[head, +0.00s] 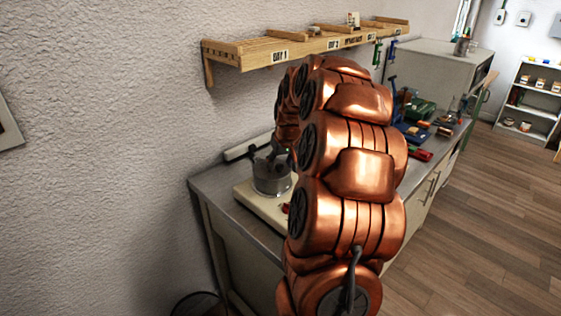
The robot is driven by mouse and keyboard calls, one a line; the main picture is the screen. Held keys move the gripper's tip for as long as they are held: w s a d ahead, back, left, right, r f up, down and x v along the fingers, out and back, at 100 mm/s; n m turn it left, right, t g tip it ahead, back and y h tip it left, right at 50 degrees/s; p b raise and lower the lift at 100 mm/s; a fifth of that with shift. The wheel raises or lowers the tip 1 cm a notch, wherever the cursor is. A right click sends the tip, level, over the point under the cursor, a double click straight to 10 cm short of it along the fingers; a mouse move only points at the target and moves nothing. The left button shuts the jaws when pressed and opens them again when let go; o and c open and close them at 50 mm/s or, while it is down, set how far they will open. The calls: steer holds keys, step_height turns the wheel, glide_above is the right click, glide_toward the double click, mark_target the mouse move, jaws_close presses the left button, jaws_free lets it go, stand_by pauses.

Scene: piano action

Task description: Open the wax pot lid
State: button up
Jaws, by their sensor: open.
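The wax pot (271,182) is a grey metal pot standing on a pale board at the left end of the bench. My gripper (272,156) shows only in part, as dark parts at the end of my copper arm, right over the top of the pot. It looks open, with nothing seen held in it. The lid is hard to make out behind the gripper. I cannot tell whether the gripper touches it. My arm hides the area just right of the pot.
The pale board (248,198) lies on the grey bench (212,182) against the wall. A wooden shelf (225,52) with labels hangs above. Tools and a green machine (421,109) crowd the bench at right. Open wooden floor (480,220) lies to the right.

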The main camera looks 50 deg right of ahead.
steer(key=shift+c, duration=0.4)
jaws_close()
